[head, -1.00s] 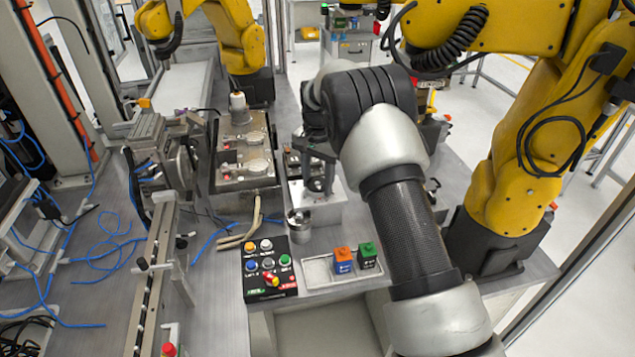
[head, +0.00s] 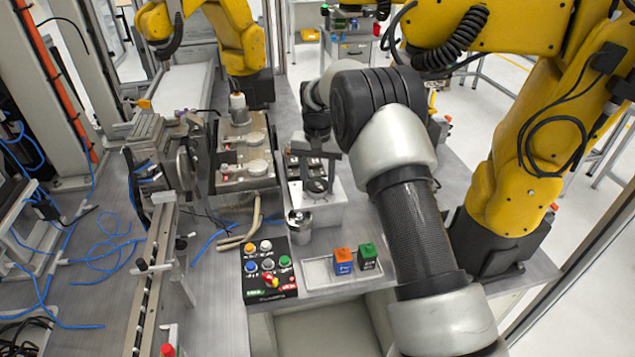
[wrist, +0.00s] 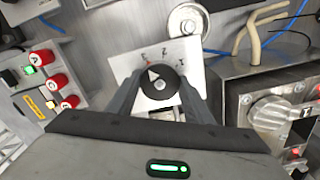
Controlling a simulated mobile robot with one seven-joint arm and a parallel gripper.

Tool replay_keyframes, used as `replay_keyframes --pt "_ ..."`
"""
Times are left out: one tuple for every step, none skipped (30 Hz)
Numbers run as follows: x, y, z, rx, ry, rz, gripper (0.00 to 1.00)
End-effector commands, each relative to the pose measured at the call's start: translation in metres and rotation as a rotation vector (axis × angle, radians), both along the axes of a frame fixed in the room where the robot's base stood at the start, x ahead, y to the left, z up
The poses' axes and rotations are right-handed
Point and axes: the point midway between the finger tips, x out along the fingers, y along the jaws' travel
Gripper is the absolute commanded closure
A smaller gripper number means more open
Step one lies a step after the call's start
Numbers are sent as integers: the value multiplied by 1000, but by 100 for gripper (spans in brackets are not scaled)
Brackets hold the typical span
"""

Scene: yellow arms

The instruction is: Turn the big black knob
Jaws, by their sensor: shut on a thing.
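The big black knob (wrist: 164,88) is round with a pale pointer mark and sits on a white plate (wrist: 180,56) with dark numerals in the wrist view. My gripper (wrist: 158,80) is shut on the knob, one dark finger on each side of it. In the head view my gripper (head: 318,178) reaches down onto the top of a white box (head: 325,216). Its fingers and my arm partly hide the knob there. The pointer aims to the upper left in the wrist view.
A button panel (head: 268,290) and a tray (head: 318,272) with an orange-and-blue block (head: 342,262) and a green-topped block (head: 368,258) lie in front of the box. A metal cup (head: 300,223) stands close by. A metal fixture (head: 245,180) is left; a yellow arm (head: 510,180) stands right.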

Motion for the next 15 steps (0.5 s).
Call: replay_keyframes --pt "1 0 1 0 -3 0 76" --pt "1 0 1 0 -3 -1 76" --pt "1 0 1 0 -3 -1 76" --pt "1 0 1 0 -3 -1 76" --pt "1 0 1 0 -3 -1 76" --pt "1 0 1 0 -3 -1 52" --pt "1 0 1 0 -3 -1 47" --pt "1 0 1 0 -3 -1 42" --pt "1 0 1 0 -3 -1 37" --pt "1 0 1 0 -3 -1 37" --pt "1 0 1 1 -2 -1 37" --pt "1 0 1 1 -2 -1 37" --pt "1 0 1 1 -2 -1 37" --pt "1 0 1 1 -2 -1 37" --pt "0 0 1 0 -1 -1 37"
